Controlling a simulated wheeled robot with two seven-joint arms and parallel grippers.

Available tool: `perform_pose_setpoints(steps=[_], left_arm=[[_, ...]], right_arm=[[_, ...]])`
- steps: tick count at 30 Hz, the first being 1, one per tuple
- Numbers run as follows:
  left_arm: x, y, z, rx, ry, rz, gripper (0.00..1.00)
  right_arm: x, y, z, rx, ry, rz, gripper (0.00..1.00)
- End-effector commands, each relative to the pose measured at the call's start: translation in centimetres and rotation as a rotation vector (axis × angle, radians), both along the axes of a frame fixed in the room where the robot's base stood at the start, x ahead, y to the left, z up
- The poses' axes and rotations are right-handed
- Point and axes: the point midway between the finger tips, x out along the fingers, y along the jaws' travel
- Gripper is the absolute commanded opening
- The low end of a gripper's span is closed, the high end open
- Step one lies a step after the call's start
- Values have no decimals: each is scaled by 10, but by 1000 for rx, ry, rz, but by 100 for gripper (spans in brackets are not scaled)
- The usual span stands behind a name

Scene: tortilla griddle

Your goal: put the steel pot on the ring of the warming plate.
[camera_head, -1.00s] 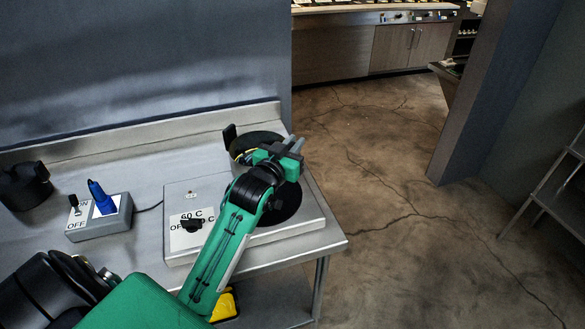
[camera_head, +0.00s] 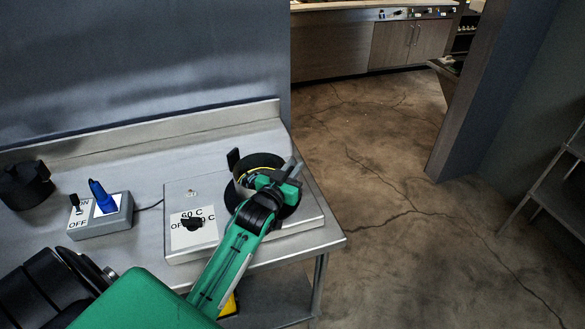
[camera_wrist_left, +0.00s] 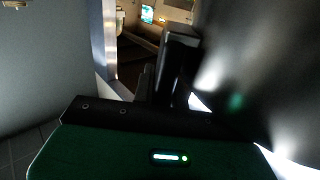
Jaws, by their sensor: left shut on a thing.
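The steel pot (camera_head: 241,171) is at the warming plate (camera_head: 181,256), over its dark round ring (camera_head: 289,209), in the head view. A dark upright handle sticks up at the pot's left. My left gripper (camera_head: 288,171) is shut on the pot's right side and hides part of it. In the left wrist view the pot's curved wall (camera_wrist_left: 255,65) fills the right side, close to the dark fingers (camera_wrist_left: 176,65). I cannot tell whether the pot's base touches the ring. My right gripper is not in view.
A grey switch box (camera_head: 100,222) with a blue switch and an ON/OFF label stands left of the plate. A dark object (camera_head: 25,185) sits at the far left of the steel table (camera_head: 150,165). The table's right edge is near the plate, with open floor beyond.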

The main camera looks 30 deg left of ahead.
Motion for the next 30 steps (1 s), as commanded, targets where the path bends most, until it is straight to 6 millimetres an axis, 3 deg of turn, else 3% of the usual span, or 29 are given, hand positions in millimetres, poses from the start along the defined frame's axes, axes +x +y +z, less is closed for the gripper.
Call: perform_pose_setpoints(steps=[2,3,6,17,23,30], left_arm=[[0,0,0,2,-4,0,0],[0,0,-2,0,1,0,21],[0,0,-2,0,1,0,35],[-4,0,-1,-1,0,0,35],[-33,-3,-3,-1,2,0,35],[-81,-6,-3,-1,3,0,35]], right_arm=[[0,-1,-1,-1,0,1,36],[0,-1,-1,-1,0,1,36],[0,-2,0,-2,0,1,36],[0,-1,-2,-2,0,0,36],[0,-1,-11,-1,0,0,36],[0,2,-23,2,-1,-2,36]])
